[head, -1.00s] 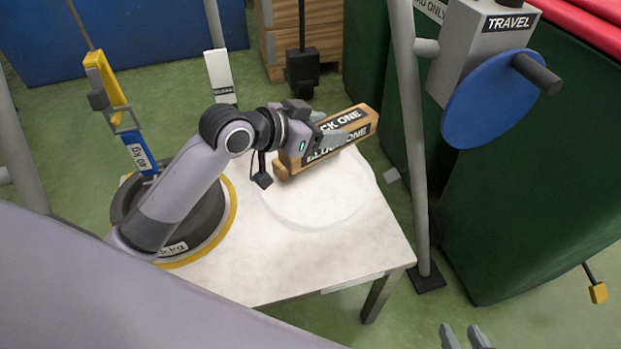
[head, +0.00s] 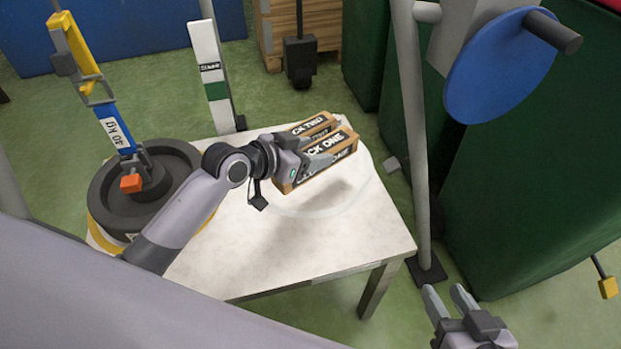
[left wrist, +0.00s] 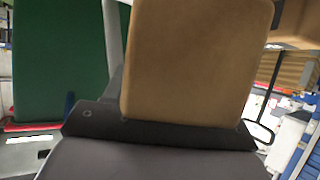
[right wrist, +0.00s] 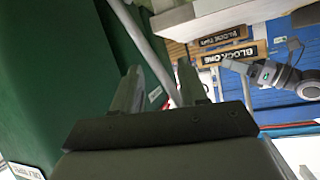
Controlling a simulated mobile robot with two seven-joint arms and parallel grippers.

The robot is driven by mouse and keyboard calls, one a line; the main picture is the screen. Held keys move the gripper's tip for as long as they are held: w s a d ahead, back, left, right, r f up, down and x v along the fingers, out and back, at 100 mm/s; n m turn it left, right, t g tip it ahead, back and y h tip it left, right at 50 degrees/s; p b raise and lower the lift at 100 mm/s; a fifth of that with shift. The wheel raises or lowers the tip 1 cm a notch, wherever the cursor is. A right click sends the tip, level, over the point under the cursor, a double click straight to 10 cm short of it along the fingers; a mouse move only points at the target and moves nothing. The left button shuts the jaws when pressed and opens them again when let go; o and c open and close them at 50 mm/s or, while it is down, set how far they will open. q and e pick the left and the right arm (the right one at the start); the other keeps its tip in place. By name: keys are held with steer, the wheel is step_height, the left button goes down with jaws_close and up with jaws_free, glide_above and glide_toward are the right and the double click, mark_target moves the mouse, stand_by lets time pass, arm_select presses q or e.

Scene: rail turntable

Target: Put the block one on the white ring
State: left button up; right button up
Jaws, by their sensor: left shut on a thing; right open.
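Block one (head: 343,152), a wooden block with black name labels, is in my left gripper (head: 318,158), which is shut on it. A shadow on the table lies apart from the block, so it appears held above the surface. The white ring (head: 300,207) shows only as a faint pale round outline on the white table, below and in front of the block. The block's plain brown face (left wrist: 195,60) fills the left wrist view. My right gripper (head: 446,291) is open and empty, low at the right; the right wrist view shows block one (right wrist: 235,53) beyond its fingers.
Block two (head: 312,122) lies just behind block one. A grey post (head: 412,140) and blue disc (head: 500,75) stand right. The table's front is clear.

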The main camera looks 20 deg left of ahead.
arm_select(q)
steer(key=shift+f+b, duration=1.1)
steer(key=shift+f, duration=1.95)
steer(key=shift+r, duration=0.1)
arm_select(e)
steer(key=shift+w+a+f+m+y, duration=0.2)
steer(key=shift+a+f+y, duration=0.1)
steer(key=shift+a, duration=0.15)
steer(key=shift+w+a+f+m+y, duration=0.15)
steer(key=shift+a+y, duration=0.15)
steer(key=shift+a, duration=0.15)
arm_select(q)
steer(key=o, duration=1.3)
steer(key=shift+f, duration=0.2)
steer(key=shift+c, duration=0.2)
